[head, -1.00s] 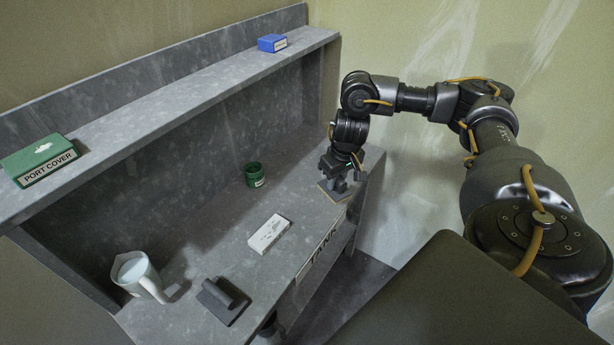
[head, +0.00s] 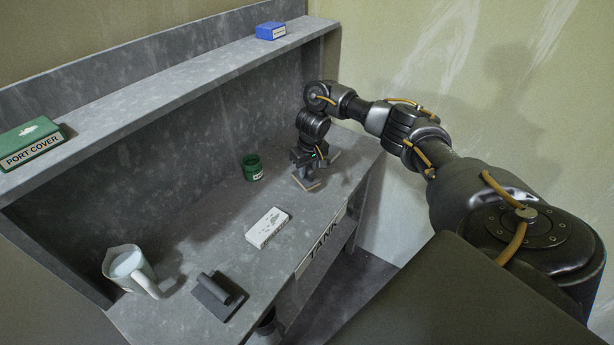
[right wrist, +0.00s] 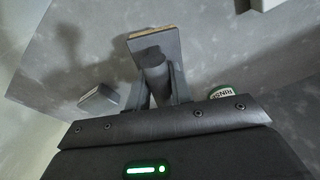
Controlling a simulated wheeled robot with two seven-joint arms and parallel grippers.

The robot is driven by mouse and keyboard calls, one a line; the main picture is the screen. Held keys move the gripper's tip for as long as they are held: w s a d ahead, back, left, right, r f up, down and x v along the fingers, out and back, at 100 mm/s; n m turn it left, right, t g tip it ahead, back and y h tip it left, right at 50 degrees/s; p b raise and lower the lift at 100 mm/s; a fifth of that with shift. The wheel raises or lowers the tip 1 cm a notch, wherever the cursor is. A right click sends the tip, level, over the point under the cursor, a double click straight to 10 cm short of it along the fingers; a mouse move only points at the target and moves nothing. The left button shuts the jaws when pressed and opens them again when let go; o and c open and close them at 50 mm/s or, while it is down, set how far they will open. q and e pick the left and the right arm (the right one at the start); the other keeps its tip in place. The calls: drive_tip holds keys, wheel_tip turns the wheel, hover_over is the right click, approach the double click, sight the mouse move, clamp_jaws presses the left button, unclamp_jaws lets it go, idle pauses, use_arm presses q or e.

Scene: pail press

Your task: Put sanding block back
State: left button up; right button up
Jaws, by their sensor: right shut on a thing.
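The sanding block (head: 306,183) is a dark plate with a tan edge and a round grey handle. My right gripper (head: 303,165) is shut on its handle, at the right part of the grey bench. I cannot tell whether the block touches the bench top or hangs just above it. In the right wrist view the plate (right wrist: 152,42) shows beyond the fingers (right wrist: 155,92), which lie on both sides of the handle. My left gripper is not in view.
A green tin (head: 252,167) stands just left of the gripper. A white block (head: 267,227), a dark plate with a handle (head: 219,295) and a white jug (head: 130,268) are further left. A small block (head: 334,156) lies behind the gripper. The shelf holds blue (head: 271,31) and green (head: 32,143) boxes.

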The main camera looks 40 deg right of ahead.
sight(307, 177)
wheel_tip(307, 177, down, 3)
drive_tip(key=shift+b, duration=0.5)
drive_tip(key=shift+w+f, duration=0.1)
drive_tip(key=shift+f, duration=0.15)
drive_tip(key=shift+f, duration=0.1)
drive_tip(key=o, duration=0.9)
drive_tip(key=shift+o, duration=0.2)
